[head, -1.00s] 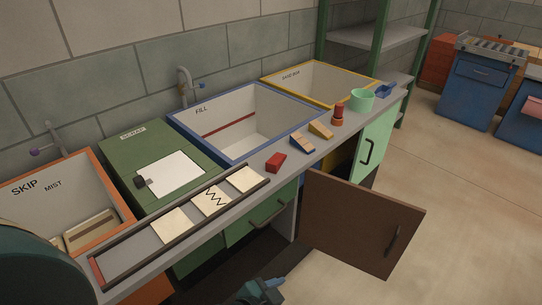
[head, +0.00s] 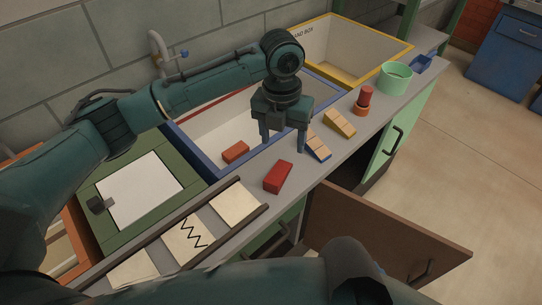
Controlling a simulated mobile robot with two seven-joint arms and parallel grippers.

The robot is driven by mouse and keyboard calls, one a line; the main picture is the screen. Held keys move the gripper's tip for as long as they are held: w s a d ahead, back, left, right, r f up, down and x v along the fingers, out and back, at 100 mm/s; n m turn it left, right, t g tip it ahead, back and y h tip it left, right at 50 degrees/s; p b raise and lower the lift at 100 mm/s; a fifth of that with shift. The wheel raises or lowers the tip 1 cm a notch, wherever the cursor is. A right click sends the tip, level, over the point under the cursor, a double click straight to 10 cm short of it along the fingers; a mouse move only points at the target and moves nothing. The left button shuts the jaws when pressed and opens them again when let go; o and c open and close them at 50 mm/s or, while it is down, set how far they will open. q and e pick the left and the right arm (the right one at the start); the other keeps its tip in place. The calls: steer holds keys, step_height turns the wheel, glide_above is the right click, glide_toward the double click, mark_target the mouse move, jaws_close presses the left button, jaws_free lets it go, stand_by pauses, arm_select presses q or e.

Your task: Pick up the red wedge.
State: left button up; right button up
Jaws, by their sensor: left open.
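The red wedge (head: 278,177) lies on the grey counter, between the blue-rimmed basin and the rail with pale tiles. All of its top shows. My left gripper (head: 284,146) points down above the counter, just behind the red wedge in the picture. Its two fingers are apart with nothing between them. It does not appear to touch the wedge. My right gripper is not seen; part of my dark arm crosses the bottom of the view.
A blue-and-tan wedge (head: 319,148) and a yellow-and-tan wedge (head: 340,123) lie to the right. Beyond are a red stacked piece (head: 364,101) and a green pot (head: 394,77). An orange-red brick (head: 235,152) lies in the blue-rimmed basin (head: 203,165). A brown cupboard door (head: 400,240) hangs open.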

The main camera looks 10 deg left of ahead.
arm_select(q)
steer(key=a+r, duration=0.1)
glide_above(277, 174)
steer(key=w, duration=0.1)
steer(key=shift+m, duration=0.4)
step_height(277, 174, down, 8)
steer(key=shift+a+r, duration=0.15)
steer(key=shift+r, duration=0.1)
steer(key=f, duration=0.2)
steer(key=s+f+p, duration=0.1)
steer(key=f, duration=0.1)
steer(key=shift+f, duration=0.65)
steer(key=shift+c, duration=0.4)
steer(key=shift+w, duration=0.1)
steer(key=c, duration=1.1)
